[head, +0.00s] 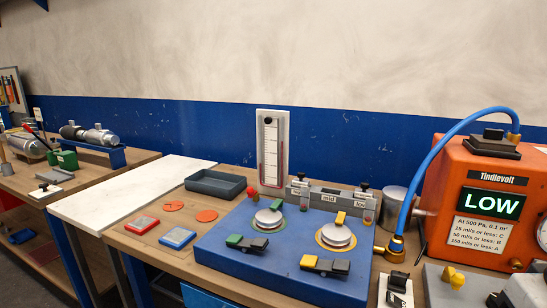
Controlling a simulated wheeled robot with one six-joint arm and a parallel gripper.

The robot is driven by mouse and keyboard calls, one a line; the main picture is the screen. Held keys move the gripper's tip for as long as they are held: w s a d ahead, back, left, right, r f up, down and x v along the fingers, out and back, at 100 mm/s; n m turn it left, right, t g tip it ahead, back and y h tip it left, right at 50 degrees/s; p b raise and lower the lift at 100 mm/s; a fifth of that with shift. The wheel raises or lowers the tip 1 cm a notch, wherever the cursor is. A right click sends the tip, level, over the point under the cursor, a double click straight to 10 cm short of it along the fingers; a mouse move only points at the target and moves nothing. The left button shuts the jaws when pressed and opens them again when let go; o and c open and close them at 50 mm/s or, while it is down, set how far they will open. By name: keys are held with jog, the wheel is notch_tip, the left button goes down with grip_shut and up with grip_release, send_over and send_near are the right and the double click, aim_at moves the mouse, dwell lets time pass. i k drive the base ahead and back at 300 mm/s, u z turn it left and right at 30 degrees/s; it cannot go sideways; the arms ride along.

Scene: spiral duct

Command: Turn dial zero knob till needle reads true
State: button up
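A round dial (542,233) with a pale face sits at the right edge of the head view, on the front of the orange Tindlevolt machine (446,215). The picture edge cuts it off, and its needle cannot be read. A small dark round fitting (516,264) is low on the machine's front, left of the dial; I cannot tell whether it is the zero knob. My gripper is not in view.
A blue box (285,268) with two round silver caps and several toggle clamps stands on the wooden bench. A blue hose (440,150) arches from the machine to a brass fitting (396,245). A grey tray (215,184) and white bench top (125,195) lie left.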

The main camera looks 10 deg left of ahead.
aim_at(515, 263)
jog(key=z, duration=0.75)
